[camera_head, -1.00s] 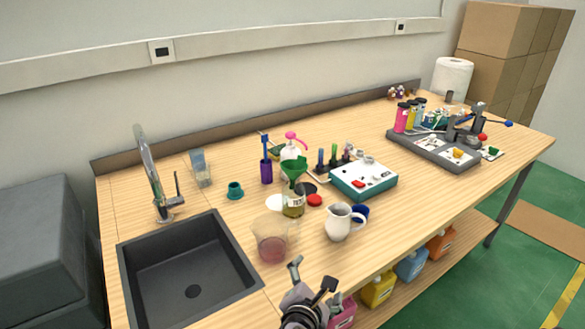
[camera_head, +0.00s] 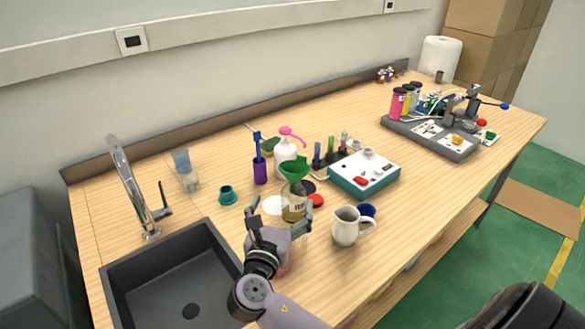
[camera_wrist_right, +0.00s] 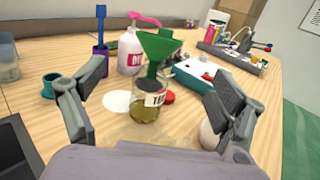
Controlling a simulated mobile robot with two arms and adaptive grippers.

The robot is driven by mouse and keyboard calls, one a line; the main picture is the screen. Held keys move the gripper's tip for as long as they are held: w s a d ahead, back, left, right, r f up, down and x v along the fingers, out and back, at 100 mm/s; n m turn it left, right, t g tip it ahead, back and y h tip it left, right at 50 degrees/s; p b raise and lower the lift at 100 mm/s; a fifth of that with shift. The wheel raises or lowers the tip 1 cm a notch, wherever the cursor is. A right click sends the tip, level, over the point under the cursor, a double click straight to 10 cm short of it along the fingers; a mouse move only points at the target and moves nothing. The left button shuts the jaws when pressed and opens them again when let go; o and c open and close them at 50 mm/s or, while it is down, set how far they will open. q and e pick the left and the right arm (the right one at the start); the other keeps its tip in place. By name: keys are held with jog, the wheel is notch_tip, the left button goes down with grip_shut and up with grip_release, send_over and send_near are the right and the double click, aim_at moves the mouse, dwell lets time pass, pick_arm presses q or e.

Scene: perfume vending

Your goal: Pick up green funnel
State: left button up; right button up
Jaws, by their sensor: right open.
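The green funnel (camera_head: 294,168) sits in the mouth of a glass jar (camera_head: 293,206) with a label and yellowish liquid. The funnel also shows in the right wrist view (camera_wrist_right: 158,48), upright above the jar (camera_wrist_right: 147,106). My right gripper (camera_head: 280,215) is open and empty, in front of the jar and short of the funnel. In the right wrist view its two fingers (camera_wrist_right: 160,105) stand wide apart, with the jar and funnel seen between them. My left gripper is not in view.
A white pump bottle (camera_head: 285,158) stands behind the funnel, with a purple brush holder (camera_head: 260,170) to its left. A white pitcher (camera_head: 346,226) stands right of my gripper. A teal-sided device (camera_head: 364,174) is farther right. The sink (camera_head: 165,280) is at left.

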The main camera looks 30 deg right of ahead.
aim_at(292, 177)
jog(key=p+x, duration=0.1)
jog(key=x, duration=0.5)
jog(key=shift+s+r, duration=0.1)
jog(key=shift+p+x, duration=0.4)
jog(key=shift+x, duration=1.6)
jog(key=x, duration=0.3)
jog(key=shift+w+d+p, duration=0.1)
jog(key=shift+w+p, duration=0.2)
jog(key=shift+p, duration=0.05)
jog(key=shift+w+d, duration=0.1)
jog(key=shift+d, duration=0.05)
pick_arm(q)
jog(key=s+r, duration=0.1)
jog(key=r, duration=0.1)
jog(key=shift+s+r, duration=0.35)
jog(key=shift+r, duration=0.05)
pick_arm(e)
jog(key=shift+c, duration=0.4)
jog(key=c, duration=1)
